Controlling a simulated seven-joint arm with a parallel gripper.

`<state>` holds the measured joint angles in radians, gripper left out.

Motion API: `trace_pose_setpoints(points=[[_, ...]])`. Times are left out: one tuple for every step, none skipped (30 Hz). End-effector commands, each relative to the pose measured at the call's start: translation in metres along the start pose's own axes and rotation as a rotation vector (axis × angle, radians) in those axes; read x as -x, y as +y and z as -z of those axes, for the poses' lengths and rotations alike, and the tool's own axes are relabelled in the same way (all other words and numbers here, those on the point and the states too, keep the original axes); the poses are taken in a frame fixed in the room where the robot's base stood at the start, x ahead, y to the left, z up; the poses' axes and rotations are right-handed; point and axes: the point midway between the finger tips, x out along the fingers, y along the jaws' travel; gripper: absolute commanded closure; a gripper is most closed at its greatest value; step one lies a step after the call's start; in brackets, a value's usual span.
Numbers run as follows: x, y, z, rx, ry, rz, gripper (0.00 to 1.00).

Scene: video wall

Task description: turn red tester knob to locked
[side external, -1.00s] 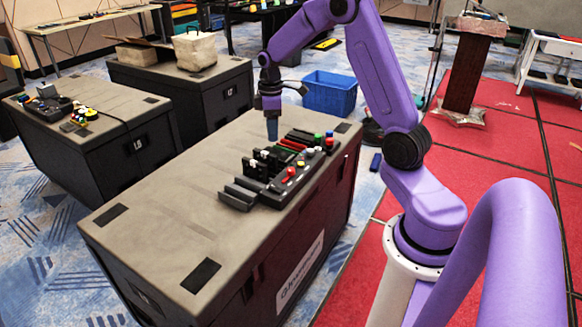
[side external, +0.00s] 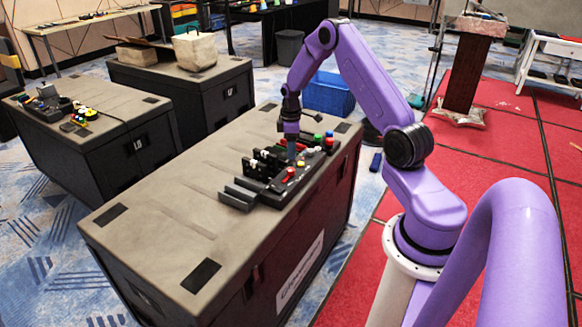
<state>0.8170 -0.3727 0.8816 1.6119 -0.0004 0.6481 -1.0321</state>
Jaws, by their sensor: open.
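The black tester panel (side external: 276,190) lies on the grey top of the near case, with small coloured controls along it. A red control (side external: 289,173) sits near its front, and another red one (side external: 329,142) at its far right end beside green and blue knobs. I cannot tell which is the tester knob or read any locked mark. My gripper (side external: 291,161) points straight down over the middle of the panel, just behind the front red control. It is open; its fingers look narrow from here, and contact with the panel cannot be made out.
The near case's top (side external: 170,220) is bare to the left and front. Black upright blocks (side external: 256,165) and a grey slotted holder (side external: 238,194) stand beside the panel. A blue bin (side external: 328,94) stands on the floor behind. Other cases are at the left.

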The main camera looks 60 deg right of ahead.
Motion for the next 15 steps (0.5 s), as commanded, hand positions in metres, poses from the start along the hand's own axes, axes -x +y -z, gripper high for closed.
trace_pose_setpoints(points=[[-0.011,0.000,-0.001,-0.001,-0.002,0.004,0.43],[-0.017,0.000,-0.001,-0.001,-0.002,0.003,0.43],[-0.024,-0.001,-0.001,0.000,-0.002,0.004,0.43],[-0.030,-0.001,-0.001,0.000,-0.002,0.004,0.43],[-0.035,-0.001,0.000,0.001,-0.002,0.003,0.43],[-0.042,-0.001,0.000,0.001,-0.002,0.003,0.43],[-0.046,-0.001,0.000,0.001,-0.002,0.003,0.43],[-0.051,-0.001,0.000,0.001,-0.001,0.002,0.43],[-0.057,-0.001,0.000,0.000,-0.002,0.002,0.43],[-0.061,-0.001,0.000,0.000,-0.002,0.002,0.43],[-0.064,0.000,0.000,0.000,-0.001,0.002,0.43],[-0.068,0.000,0.000,0.000,-0.001,0.001,0.43],[-0.071,0.000,0.000,0.000,0.000,0.000,0.43],[-0.073,0.000,0.000,0.000,0.000,0.000,0.43],[-0.076,0.000,0.000,0.000,-0.001,0.001,0.43]])
